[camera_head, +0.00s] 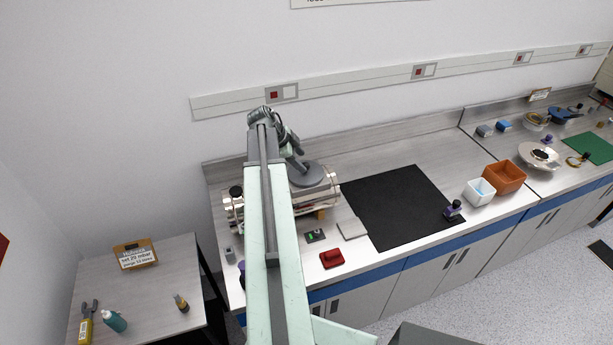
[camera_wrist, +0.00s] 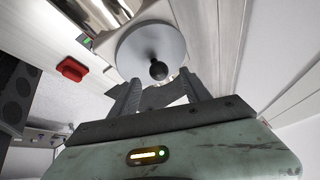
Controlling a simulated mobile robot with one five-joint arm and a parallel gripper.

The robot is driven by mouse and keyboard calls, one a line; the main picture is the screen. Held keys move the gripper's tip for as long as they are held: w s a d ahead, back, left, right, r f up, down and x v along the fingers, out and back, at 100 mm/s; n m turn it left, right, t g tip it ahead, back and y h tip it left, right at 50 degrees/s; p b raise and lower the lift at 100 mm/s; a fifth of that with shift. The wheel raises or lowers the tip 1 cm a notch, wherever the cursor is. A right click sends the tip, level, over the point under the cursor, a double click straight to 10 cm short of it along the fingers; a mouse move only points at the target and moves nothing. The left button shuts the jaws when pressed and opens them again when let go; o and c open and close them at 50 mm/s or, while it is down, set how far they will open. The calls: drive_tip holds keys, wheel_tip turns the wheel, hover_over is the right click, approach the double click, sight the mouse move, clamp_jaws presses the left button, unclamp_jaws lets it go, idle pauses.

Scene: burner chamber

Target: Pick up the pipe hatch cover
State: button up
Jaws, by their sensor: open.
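The pipe hatch cover, a round grey disc (camera_head: 316,177), sits at the upper side of a shiny metal pipe (camera_head: 232,212) on the bench in the head view. In the wrist view the cover (camera_wrist: 136,40) shows with a black ball knob (camera_wrist: 158,70) on its face. My gripper (camera_wrist: 161,79) is open, its two fingers apart, with the knob in line with the gap between the fingertips. I cannot tell whether the fingers touch the knob. In the head view my gripper (camera_head: 294,158) is over the cover, and my arm hides part of the pipe.
A black mat (camera_head: 390,195) is mostly clear. A white bin (camera_head: 480,194) and an orange bin (camera_head: 505,178) stand further right.

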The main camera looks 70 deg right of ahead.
sight(304, 164)
drive_tip(key=b+x, duration=0.1)
drive_tip(key=x, duration=0.1)
drive_tip(key=b+x, duration=0.1)
drive_tip(key=shift+w+f, duration=0.1)
drive_tip(key=shift+f, duration=0.35)
drive_tip(key=shift+d, duration=0.1)
drive_tip(key=shift+r, duration=0.25)
drive_tip(key=shift+c, duration=0.5)
clamp_jaws()
drive_tip(key=shift+r, duration=0.1)
wheel_tip(304, 164, up, 10)
drive_tip(key=p, duration=1)
